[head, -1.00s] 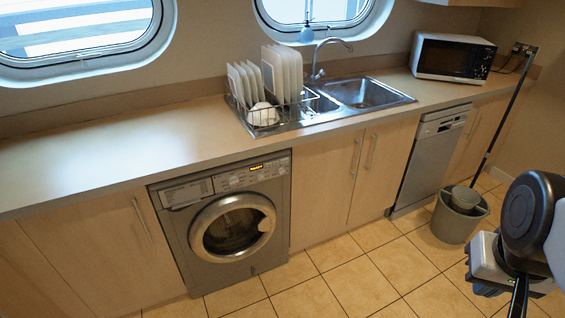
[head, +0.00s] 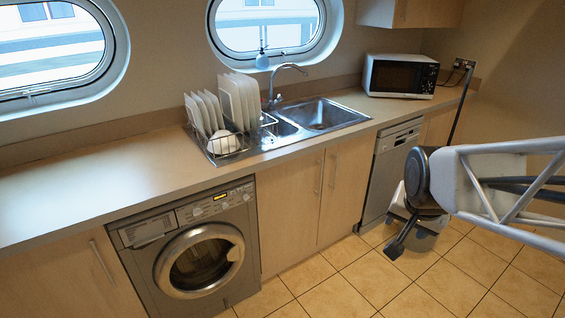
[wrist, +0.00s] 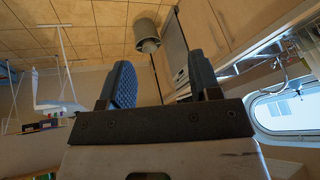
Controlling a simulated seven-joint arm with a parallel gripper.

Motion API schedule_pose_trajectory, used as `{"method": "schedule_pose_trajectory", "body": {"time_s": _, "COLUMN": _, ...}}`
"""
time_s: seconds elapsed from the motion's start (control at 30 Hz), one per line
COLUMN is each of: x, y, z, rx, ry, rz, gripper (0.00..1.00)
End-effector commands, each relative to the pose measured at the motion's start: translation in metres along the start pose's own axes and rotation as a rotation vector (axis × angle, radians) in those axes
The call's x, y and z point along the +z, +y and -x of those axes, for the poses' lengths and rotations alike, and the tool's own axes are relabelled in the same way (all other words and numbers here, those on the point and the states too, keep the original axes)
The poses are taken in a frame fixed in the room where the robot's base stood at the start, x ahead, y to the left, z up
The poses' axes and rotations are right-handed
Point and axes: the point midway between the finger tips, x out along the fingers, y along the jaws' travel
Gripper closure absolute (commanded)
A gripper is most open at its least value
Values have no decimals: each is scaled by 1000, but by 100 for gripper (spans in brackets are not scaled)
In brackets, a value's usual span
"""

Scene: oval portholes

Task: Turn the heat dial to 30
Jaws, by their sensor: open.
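The washing machine (head: 190,245) stands under the counter at the lower left in the head view, door shut. Small round dials (head: 197,211) and a lit yellow display (head: 220,197) sit on its top panel. The labels are too small to read, so I cannot tell which dial is heat or where it points. My gripper (head: 398,238) is at the right, well away from the machine, above the tiled floor in front of the dishwasher. In the wrist view my gripper (wrist: 160,85) shows two separated dark fingers with nothing between them.
The dishwasher (head: 388,170) and sink cupboards (head: 300,200) lie between the machine and my arm. The counter (head: 60,195) juts above them, with a dish rack (head: 230,145), sink (head: 325,115) and microwave (head: 400,76). A grey bin (wrist: 147,35) shows in the wrist view. Floor before the cupboards is clear.

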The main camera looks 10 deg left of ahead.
Motion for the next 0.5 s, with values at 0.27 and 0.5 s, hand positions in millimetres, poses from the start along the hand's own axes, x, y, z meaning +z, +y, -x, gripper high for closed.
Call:
{"method": "schedule_pose_trajectory", "body": {"time_s": 0.27, "x": -44, "y": -50, "z": -43, "rx": -74, "ry": 80, "rz": -153, "gripper": 43}}
{"method": "schedule_pose_trajectory", "body": {"time_s": 0.5, "x": -75, "y": -95, "z": -82, "rx": -159, "ry": 135, "rz": -290, "gripper": 43}}
